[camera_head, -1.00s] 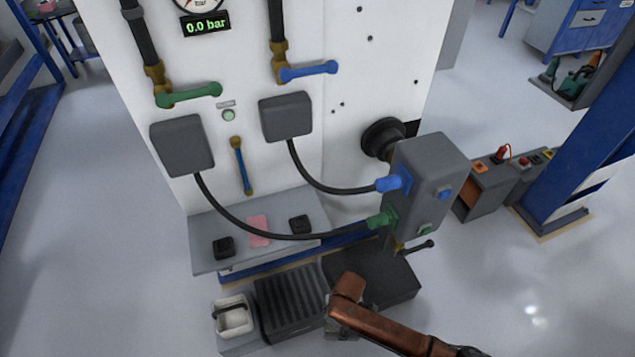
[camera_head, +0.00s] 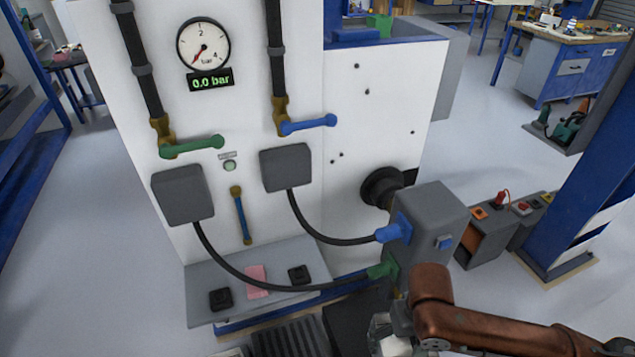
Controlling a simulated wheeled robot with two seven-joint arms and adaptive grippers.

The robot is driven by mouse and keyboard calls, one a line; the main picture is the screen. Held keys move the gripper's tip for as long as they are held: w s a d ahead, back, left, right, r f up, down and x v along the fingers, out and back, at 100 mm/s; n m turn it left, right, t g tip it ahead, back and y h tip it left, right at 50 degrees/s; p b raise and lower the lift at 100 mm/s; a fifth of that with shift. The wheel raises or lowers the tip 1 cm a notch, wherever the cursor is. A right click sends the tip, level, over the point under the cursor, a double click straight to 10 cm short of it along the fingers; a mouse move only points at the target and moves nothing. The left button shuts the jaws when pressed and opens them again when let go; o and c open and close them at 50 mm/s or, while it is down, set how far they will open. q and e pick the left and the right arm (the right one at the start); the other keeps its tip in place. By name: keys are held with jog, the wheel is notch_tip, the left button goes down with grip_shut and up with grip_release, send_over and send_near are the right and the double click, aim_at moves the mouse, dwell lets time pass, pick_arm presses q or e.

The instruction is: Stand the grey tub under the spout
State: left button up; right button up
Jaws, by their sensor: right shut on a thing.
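My right gripper (camera_head: 392,342) is at the bottom edge, below the grey housing (camera_head: 437,222) with blue and green hose fittings. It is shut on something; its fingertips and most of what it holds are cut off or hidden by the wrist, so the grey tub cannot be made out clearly. The spout under the housing is hidden behind my copper-coloured right arm. My left gripper is out of view.
A ribbed black tray (camera_head: 290,338) lies on the floor at the bottom edge, beside a dark flat platform (camera_head: 352,322). A blue post (camera_head: 590,190) stands at right.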

jog(key=r, duration=0.1)
jog(key=s+r+p, duration=0.1)
jog(key=d+r+m, duration=0.1)
jog(key=shift+s+r, duration=0.2)
jog(key=shift+s, duration=0.05)
notch_tip(320, 180, up, 10)
jog(key=p, duration=0.9)
jog(key=shift+f, duration=0.25)
notch_tip(320, 180, up, 5)
jog(key=p, duration=0.5)
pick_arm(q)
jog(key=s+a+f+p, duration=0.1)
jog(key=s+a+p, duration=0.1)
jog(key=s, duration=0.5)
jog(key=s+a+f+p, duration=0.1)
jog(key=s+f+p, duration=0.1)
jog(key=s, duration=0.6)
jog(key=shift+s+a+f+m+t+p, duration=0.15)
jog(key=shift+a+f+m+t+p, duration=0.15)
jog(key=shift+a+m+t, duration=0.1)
pick_arm(e)
notch_tip(320, 180, up, 3)
jog(key=shift+r, duration=0.2)
jog(key=shift+w+a, duration=0.1)
